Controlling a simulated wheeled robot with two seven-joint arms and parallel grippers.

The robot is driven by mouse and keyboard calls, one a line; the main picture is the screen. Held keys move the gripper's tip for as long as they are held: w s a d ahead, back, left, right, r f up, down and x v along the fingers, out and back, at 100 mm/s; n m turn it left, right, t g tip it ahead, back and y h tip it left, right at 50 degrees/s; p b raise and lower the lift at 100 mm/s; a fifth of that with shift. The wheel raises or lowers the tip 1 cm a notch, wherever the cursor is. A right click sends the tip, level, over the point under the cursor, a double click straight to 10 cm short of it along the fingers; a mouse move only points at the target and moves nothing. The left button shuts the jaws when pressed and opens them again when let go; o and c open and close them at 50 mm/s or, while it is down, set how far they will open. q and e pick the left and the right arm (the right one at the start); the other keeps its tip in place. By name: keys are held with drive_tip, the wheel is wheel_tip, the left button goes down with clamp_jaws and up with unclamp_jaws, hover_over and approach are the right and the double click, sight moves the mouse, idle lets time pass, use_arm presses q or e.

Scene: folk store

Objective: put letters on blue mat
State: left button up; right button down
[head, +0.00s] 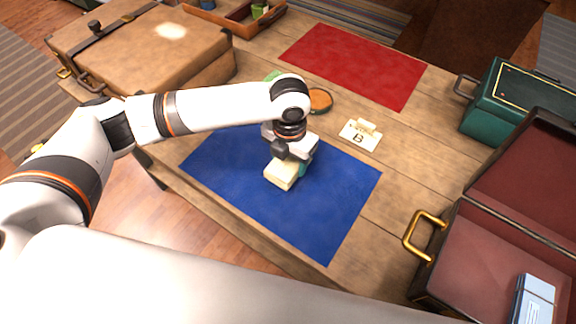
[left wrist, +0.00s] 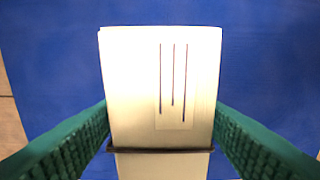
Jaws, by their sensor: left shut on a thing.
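My left gripper (head: 291,160) is over the blue mat (head: 320,215). It is shut on a cream bundle of letters (head: 281,175). In the left wrist view the letters (left wrist: 150,90) sit between the green fingers, with a dark band around them and thin dark lines on the face. Blue mat (left wrist: 50,60) fills most of the background there. I cannot tell whether the letters touch the mat. My right gripper is not in view.
A small card sign (head: 360,137) stands right of the mat, near a round orange-topped tin (head: 320,100). A red mat (head: 355,64) lies farther back. A brown suitcase (head: 140,50) is at left. A teal box (head: 510,100) and an open case (head: 480,245) holding a pale blue bundle (head: 535,300) are at right.

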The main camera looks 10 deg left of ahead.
sight(289, 169)
use_arm(q)
drive_tip(key=shift+f, duration=1.9)
drive_tip(key=shift+f, duration=0.15)
drive_tip(key=o, duration=1)
wheel_tip(289, 169, up, 12)
drive_tip(key=shift+r+b, duration=0.2)
drive_tip(key=shift+b, duration=0.1)
drive_tip(key=shift+s+f, duration=0.1)
